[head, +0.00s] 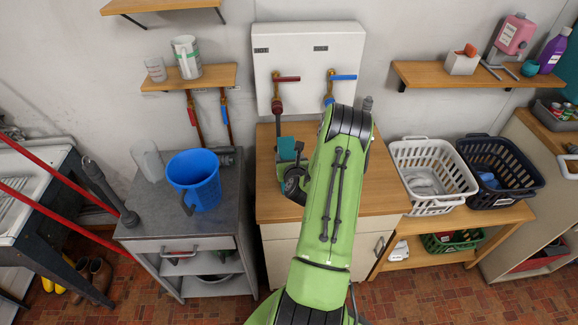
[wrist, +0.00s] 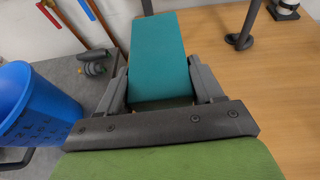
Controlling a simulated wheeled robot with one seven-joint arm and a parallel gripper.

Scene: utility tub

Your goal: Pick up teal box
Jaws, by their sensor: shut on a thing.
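The teal box (wrist: 158,60) is in the middle of the wrist view, held between the two fingers of my gripper (wrist: 160,84). My gripper is shut on it. In the head view, a small part of the teal box (head: 287,148) shows just left of my green arm, over the left part of the wooden counter (head: 272,205). My gripper (head: 290,170) is partly hidden there by the arm. I cannot tell whether the box touches the counter.
A white basket (head: 432,170) and a black basket (head: 500,170) stand to the right. Pipes with a red and a blue lever hang from the white wall panel (head: 308,60) behind the counter.

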